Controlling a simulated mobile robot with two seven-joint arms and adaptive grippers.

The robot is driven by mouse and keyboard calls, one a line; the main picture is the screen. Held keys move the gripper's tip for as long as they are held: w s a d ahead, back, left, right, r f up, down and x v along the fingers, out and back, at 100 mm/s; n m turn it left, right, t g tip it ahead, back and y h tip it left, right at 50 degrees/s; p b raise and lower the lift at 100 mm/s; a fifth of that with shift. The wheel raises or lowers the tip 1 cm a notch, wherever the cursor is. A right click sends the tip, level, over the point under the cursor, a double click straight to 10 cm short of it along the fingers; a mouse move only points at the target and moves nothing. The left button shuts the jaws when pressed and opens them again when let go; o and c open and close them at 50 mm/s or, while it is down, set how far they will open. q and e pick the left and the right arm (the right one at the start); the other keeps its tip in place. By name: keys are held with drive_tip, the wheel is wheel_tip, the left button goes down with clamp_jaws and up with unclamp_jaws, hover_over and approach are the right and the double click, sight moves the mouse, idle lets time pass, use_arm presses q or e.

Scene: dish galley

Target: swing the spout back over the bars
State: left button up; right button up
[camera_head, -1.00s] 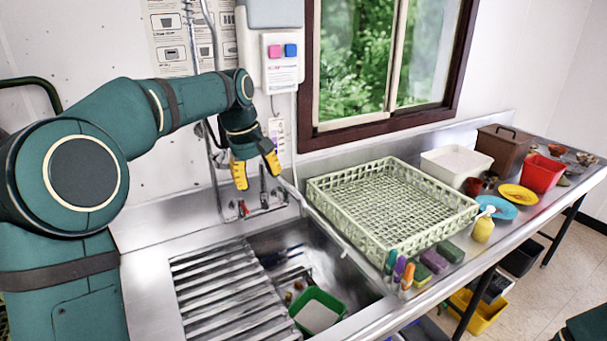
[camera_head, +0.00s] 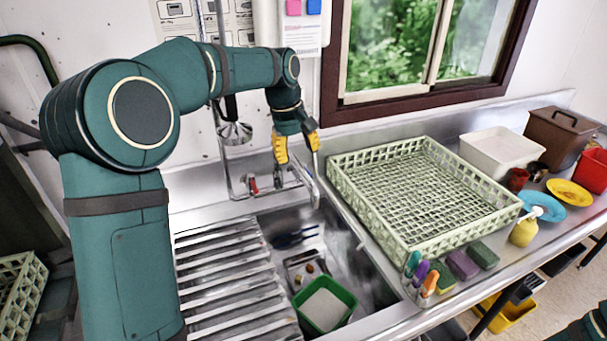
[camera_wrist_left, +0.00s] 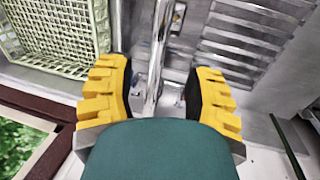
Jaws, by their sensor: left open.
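The spout is a chrome tube (camera_head: 309,183) reaching forward from the wall tap over the open sink basin, right of the bars. The bars (camera_head: 225,285) are a metal rack across the sink's left part. My left gripper (camera_head: 297,145) is open, at the spout's rear part, fingers pointing down. In the left wrist view, the spout (camera_wrist_left: 158,55) runs between the open yellow fingers (camera_wrist_left: 158,98), with gaps visible on both sides; whether any finger touches it farther down is hidden. The bars show there at upper right (camera_wrist_left: 240,40). My right gripper is out of view.
A pale green dish rack (camera_head: 420,200) stands right of the sink. A green tub (camera_head: 348,312) sits in the basin. Marker-like bottles (camera_head: 420,272) and sponges (camera_head: 462,264) line the rack's front edge. A red-handled tap (camera_head: 253,186) is at the wall.

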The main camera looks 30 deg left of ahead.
sight(303, 173)
use_arm(q)
drive_tip(key=f, duration=0.4)
drive_tip(key=w+d+f, duration=0.1)
drive_tip(key=f, duration=0.2)
drive_tip(key=shift+w, duration=0.1)
drive_tip(key=shift+r, duration=0.1)
clamp_jaws()
